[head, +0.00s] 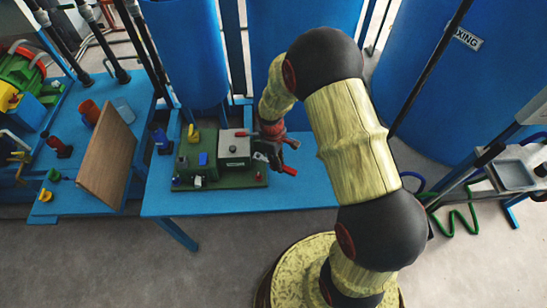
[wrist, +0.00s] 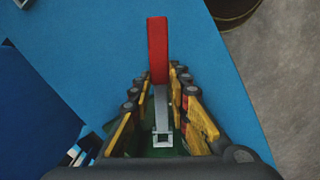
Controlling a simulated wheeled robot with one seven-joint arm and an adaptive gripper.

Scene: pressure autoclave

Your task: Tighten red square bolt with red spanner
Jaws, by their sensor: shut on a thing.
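A red-handled spanner (wrist: 158,50) with a grey metal shank and a square, open-looking end is between the fingers of my gripper (wrist: 161,85) in the wrist view. The fingers are shut on it, and its red handle sticks out past the fingertips. In the head view my gripper (head: 270,158) is just right of the green box with a grey top (head: 233,148), above the blue table. A red piece (head: 289,170) beside the gripper there may be the spanner's handle. I cannot make out the red square bolt in either view.
The green board (head: 225,182) carries the box and several small coloured parts. The blue table (head: 310,190) is clear to the right. A wooden panel (head: 107,155) leans on the left bench. Large blue tanks (head: 300,60) stand behind.

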